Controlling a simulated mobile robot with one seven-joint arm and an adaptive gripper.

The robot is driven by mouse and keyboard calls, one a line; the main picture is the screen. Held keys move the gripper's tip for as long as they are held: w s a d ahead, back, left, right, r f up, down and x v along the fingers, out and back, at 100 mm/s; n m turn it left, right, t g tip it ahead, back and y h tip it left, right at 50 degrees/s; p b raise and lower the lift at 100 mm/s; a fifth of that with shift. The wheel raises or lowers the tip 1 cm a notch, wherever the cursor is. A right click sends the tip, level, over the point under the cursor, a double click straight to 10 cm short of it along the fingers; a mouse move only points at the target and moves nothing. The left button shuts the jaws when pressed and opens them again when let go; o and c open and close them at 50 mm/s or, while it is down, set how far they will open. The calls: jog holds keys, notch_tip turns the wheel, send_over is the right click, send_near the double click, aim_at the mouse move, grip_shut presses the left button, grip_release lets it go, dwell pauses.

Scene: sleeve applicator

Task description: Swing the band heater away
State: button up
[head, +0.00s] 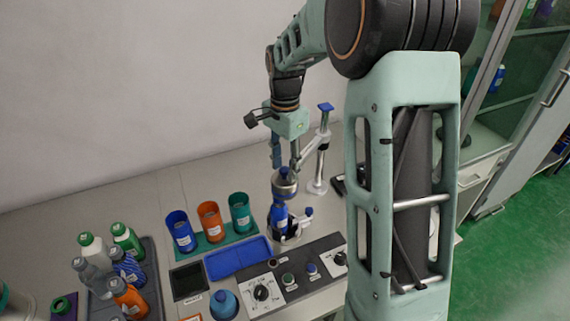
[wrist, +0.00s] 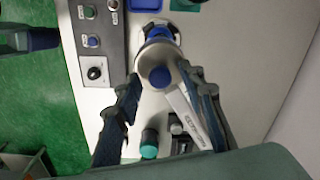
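The band heater (head: 285,187) is a grey metal cylinder with a blue knob (wrist: 160,77) on top. It hangs over a blue bottle (head: 280,214) at the station. A pale labelled arm (wrist: 190,113) runs from the heater to an upright post (head: 321,165) with a blue top, on the right in the head view. My gripper (head: 283,160) is just above the heater, pointing down. In the wrist view my gripper (wrist: 159,74) has its fingers apart, one on each side of the knob. I cannot tell whether either finger touches it.
A control panel (head: 292,277) with dials and buttons lies in front. Blue, orange and teal cups (head: 209,222) stand on a mat at the left. A blue tray (head: 238,258) lies before them. Several bottles stand in a grey tray (head: 152,266) at the far left.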

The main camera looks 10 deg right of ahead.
grip_shut()
jog(key=shift+d, duration=0.1)
dwell(0.3)
jog(key=s+d+n, duration=0.3)
jog(key=d+n, duration=0.2)
jog(key=d, duration=0.4)
jog(key=s+d+n, duration=0.3)
jog(key=d+n, duration=0.3)
jog(key=d, duration=0.4)
jog(key=shift+d+r, duration=0.2)
